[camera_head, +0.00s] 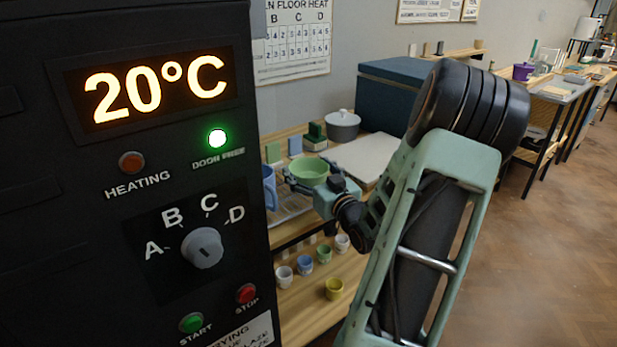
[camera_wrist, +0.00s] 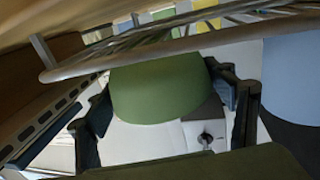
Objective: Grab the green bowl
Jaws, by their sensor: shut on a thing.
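The green bowl (camera_head: 308,171) is light green and round, and sits at my gripper at the left end of the bench, in the head view. My gripper (camera_head: 302,184) is shut on the bowl. In the wrist view the bowl (camera_wrist: 158,92) fills the middle, with a finger of my gripper (camera_wrist: 165,110) on each side of it. The bowl looks roughly upright in the head view. I cannot tell whether it is clear of the rack below it.
A wire rack (camera_head: 290,208) lies under the bowl, and its rail (camera_wrist: 150,62) crosses close in the wrist view. A blue jug (camera_head: 269,188) stands at left. A grey lidded pot (camera_head: 342,125) is behind. A dark kiln panel (camera_head: 130,220) blocks the left.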

